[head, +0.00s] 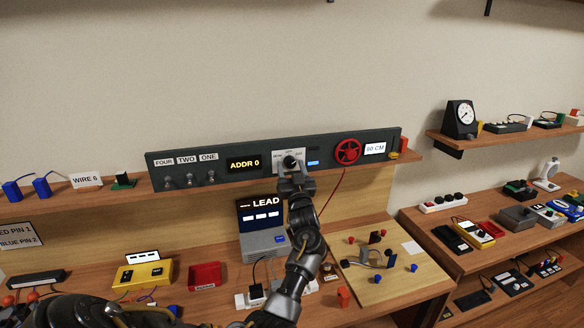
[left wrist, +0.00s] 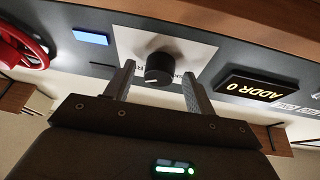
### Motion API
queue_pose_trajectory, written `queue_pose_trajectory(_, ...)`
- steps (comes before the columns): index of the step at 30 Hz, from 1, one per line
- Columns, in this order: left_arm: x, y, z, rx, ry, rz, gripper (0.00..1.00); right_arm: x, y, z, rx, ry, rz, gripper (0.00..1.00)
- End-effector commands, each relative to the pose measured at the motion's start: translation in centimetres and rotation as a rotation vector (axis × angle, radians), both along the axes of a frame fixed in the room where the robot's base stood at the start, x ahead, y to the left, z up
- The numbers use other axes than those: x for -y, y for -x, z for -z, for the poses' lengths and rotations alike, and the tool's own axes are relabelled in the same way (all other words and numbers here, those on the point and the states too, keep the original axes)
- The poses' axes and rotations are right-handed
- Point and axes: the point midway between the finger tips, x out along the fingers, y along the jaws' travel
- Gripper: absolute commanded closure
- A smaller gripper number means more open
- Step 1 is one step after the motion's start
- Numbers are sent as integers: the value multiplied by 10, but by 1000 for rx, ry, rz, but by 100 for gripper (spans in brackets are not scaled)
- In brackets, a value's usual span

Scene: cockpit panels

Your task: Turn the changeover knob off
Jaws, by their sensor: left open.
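The changeover knob (head: 290,161) is a dark round knob on a white plate (head: 279,156) in the middle of the long dark panel. In the left wrist view, which is turned about upside down, the knob (left wrist: 159,68) shows a pale pointer mark on its face. My left gripper (head: 291,175) is in front of the knob. Its two fingers stand apart on either side of the knob, with gaps visible in the left wrist view (left wrist: 158,82). The plate's lettering is partly hidden and too small to read. My right gripper is not in view.
The panel (head: 220,184) also carries toggle switches (head: 189,181), an "ADDR 0" display (head: 244,164), a blue-lit indicator (head: 313,163) and a red handwheel (head: 347,151). A grey "LEAD" device (head: 262,240) stands below, near my left forearm. Other devices crowd the benches at right.

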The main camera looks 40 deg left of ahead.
Motion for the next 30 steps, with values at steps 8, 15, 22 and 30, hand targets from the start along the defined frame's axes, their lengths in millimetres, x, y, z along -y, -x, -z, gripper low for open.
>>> queue_pose_trajectory(8,0,0,0,0,0,0,58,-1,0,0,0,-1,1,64)
queue_pose_trajectory(15,0,0,0,0,0,0,90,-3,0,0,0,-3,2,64)
queue_pose_trajectory(22,1,0,2,17,12,0,90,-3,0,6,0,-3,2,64)
queue_pose_trajectory(30,1,-1,6,132,89,-1,90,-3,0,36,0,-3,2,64)
